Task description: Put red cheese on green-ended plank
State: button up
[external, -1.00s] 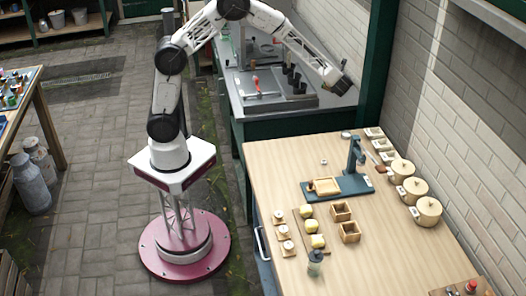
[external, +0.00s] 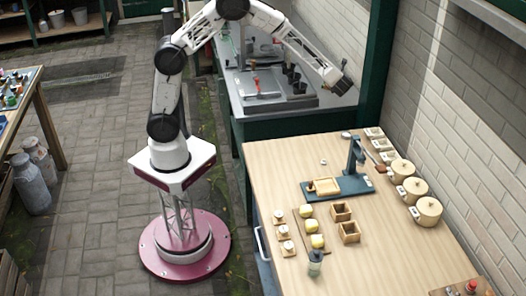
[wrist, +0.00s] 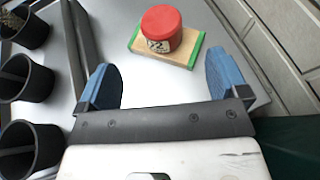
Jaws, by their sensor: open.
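The red cheese (wrist: 161,27) is a short red cylinder with a pale label on its side. In the wrist view it sits upright on the green-ended plank (wrist: 143,41), a pale wooden board with green ends. My gripper (wrist: 163,76) is open and empty, its blue fingers apart, with the cheese and plank beyond the fingertips and not touched by them. In the external view my gripper (external: 343,81) is above the far right end of the grey bench; I cannot make out the cheese or plank there.
Several black cups (wrist: 28,82) stand at the left of the wrist view. The grey bench (external: 265,108) also carries a red-handled tool (external: 257,84). The nearer wooden table (external: 290,160) holds a blue press (external: 340,187), yellow rounds and lidded pots. A brick wall is at the right.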

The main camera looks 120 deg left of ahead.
jog(key=s+d+r+n+t+h, duration=0.15)
jog(key=d+r, duration=0.35)
jog(key=d, duration=0.7)
jog(key=s+d+r+n+t+h, duration=0.1)
jog(key=d+r+n+h, duration=0.2)
jog(key=d, duration=0.9)
jog(key=s+d+r+n+t+h, duration=0.15)
jog(key=d+r, duration=0.45)
jog(key=d, duration=0.6)
jog(key=s+d+n+t+h, duration=0.2)
jog(key=s+d, duration=0.8)
jog(key=d, duration=0.5)
jog(key=s+d+n+t+h, duration=0.2)
jog(key=s+d+n+h, duration=0.2)
jog(key=s+d, duration=0.7)
jog(key=d, duration=0.5)
jog(key=shift+s+d+t, duration=0.15)
jog(key=shift+s+t, duration=0.1)
jog(key=shift+t, duration=0.15)
